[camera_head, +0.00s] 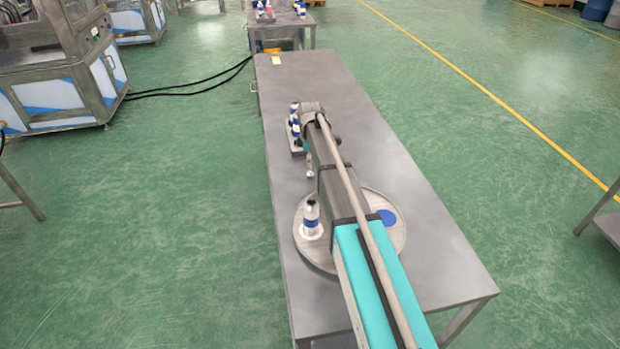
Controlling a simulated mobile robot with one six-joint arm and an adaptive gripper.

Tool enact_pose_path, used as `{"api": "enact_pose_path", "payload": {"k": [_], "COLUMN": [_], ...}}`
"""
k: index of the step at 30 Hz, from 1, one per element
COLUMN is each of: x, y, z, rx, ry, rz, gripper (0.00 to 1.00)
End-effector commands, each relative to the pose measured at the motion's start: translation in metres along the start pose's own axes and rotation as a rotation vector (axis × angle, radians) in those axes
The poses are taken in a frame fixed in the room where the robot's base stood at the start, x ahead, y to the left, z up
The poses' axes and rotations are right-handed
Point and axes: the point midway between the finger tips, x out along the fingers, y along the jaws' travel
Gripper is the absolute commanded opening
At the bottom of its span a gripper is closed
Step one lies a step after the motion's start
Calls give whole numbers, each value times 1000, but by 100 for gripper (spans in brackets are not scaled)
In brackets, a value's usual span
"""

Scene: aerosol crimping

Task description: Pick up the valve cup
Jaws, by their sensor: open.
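My arm reaches over the grey table from the bottom of the head view. My gripper (310,168) seems to be the small grey end just left of the arm, low over the table between the bottle holder and the round plate. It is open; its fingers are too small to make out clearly. I cannot pick out the valve cup. It may be hidden by the arm or gripper, or too small to see.
The round plate (313,253) carries a white-and-blue can (311,219) and a blue disc (386,217). Several blue-and-white bottles (294,122) stand in a dark holder at the table's left edge. The long table (415,200) is clear on the right and far side.

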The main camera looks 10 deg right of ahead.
Motion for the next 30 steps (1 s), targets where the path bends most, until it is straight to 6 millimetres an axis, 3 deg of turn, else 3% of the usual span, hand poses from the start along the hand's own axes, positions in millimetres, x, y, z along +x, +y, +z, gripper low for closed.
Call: {"api": "enact_pose_path", "payload": {"k": [14, 30], "x": [4, 43], "y": [0, -2], "z": [1, 2], "rx": [1, 2], "ry": [0, 0], "rz": [0, 0], "gripper": [68, 68]}}
